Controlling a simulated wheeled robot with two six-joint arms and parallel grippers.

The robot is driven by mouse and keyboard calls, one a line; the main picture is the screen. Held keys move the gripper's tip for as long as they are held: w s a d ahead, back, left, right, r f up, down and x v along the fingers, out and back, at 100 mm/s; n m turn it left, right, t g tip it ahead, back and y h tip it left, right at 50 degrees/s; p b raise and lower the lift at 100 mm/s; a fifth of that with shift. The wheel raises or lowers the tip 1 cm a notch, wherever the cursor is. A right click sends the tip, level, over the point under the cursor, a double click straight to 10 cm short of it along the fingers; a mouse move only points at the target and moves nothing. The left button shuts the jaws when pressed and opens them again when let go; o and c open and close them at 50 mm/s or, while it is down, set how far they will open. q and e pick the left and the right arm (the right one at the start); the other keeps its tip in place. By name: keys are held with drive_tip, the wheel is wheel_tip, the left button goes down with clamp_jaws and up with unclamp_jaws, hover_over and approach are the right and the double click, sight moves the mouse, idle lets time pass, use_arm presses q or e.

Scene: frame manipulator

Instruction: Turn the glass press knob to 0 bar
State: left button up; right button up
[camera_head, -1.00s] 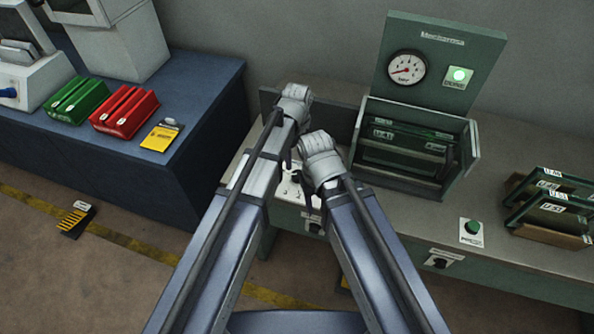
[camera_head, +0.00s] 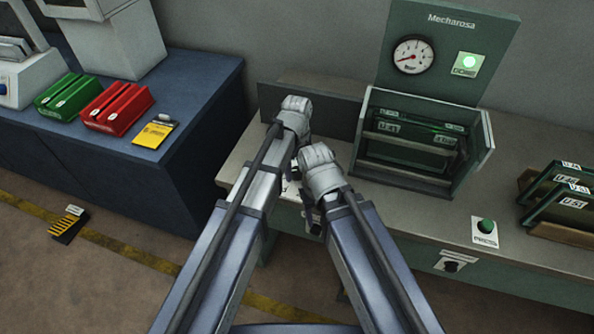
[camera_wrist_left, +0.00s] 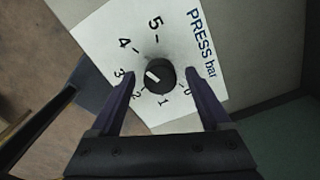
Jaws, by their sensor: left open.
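The black press knob (camera_wrist_left: 159,75) sits on a white plate marked "PRESS bar" (camera_wrist_left: 201,45) with a scale from 0 to 5. Its white mark is on the left side of the knob, toward the 2 and 3. My left gripper (camera_wrist_left: 158,70) is open, with one dark finger on either side of the knob; I cannot tell whether they touch it. In the head view my forearms hide most of this spot. My right gripper is not visible there.
A round pressure gauge (camera_head: 413,54) and a lit green lamp (camera_head: 468,63) are on the green panel above an open-fronted rack (camera_head: 402,182). A green button (camera_head: 486,226) and a black knob (camera_head: 451,266) are to the right. Red and green cases (camera_head: 117,108) lie on the left bench.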

use_arm(q)
clamp_jaws()
idle(0.7)
